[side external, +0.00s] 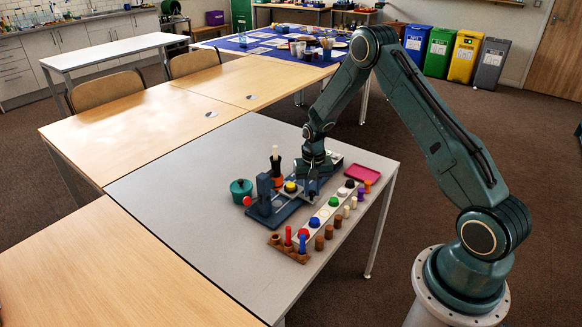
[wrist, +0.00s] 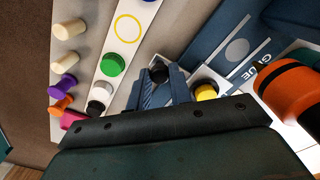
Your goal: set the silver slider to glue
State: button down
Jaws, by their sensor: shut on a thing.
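My gripper (side external: 312,187) is low over the blue-grey fixture (side external: 268,218) on the grey table. In the wrist view its blue fingers (wrist: 162,84) are closed around a small part with a dark round end (wrist: 158,72). This part seems to be the slider's handle; silver metal cannot be made out, and the fingers hide most of it. The word GLUE (wrist: 256,70) and a grey circle (wrist: 237,49) are on the blue panel to the right of the fingers. The slider's exact setting cannot be told.
A yellow disc (wrist: 206,92) lies close right of the fingers. A white strip with coloured discs (side external: 320,223) and a row of pegs (side external: 329,231) run along the right. A teal pot (side external: 241,188) stands left; a pink tray (side external: 362,173) lies behind.

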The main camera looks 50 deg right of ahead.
jog(key=a, duration=0.7)
jog(key=shift+a, duration=0.4)
jog(key=c, duration=1.3)
grip_release()
jog(key=shift+o, duration=0.2)
jog(key=shift+d+r, duration=0.1)
jog(key=shift+r, duration=0.05)
jog(key=shift+r, duration=0.55)
notch_tip(320, 180, up, 12)
jog(key=shift+r, duration=0.2)
